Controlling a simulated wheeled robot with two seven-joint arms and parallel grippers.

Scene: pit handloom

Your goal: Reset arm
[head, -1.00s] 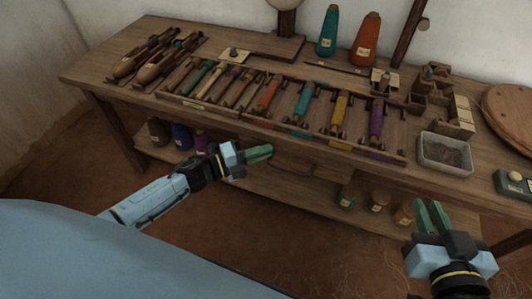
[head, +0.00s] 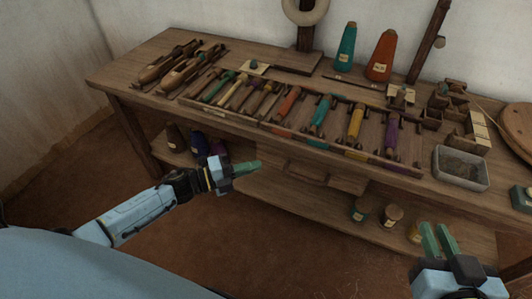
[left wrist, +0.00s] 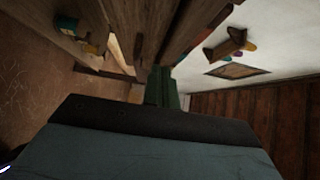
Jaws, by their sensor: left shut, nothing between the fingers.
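My left gripper (head: 246,168) has green fingers and is in front of the table's front edge, at about the height of the lower shelf in the picture. Its fingers are shut with nothing between them. In the left wrist view its green fingers (left wrist: 161,88) lie together. My right gripper (head: 438,240) is at the lower right of the head view, in front of the table. Its two green fingers are apart with a gap between them, and it holds nothing that I can see.
A wooden table (head: 150,62) carries a rack of coloured bobbins (head: 320,115), shuttles (head: 175,65), a teal cone (head: 345,48), an orange cone (head: 382,56) and a grey tray (head: 461,168). Jars (head: 392,216) stand on the lower shelf. The floor in front is clear.

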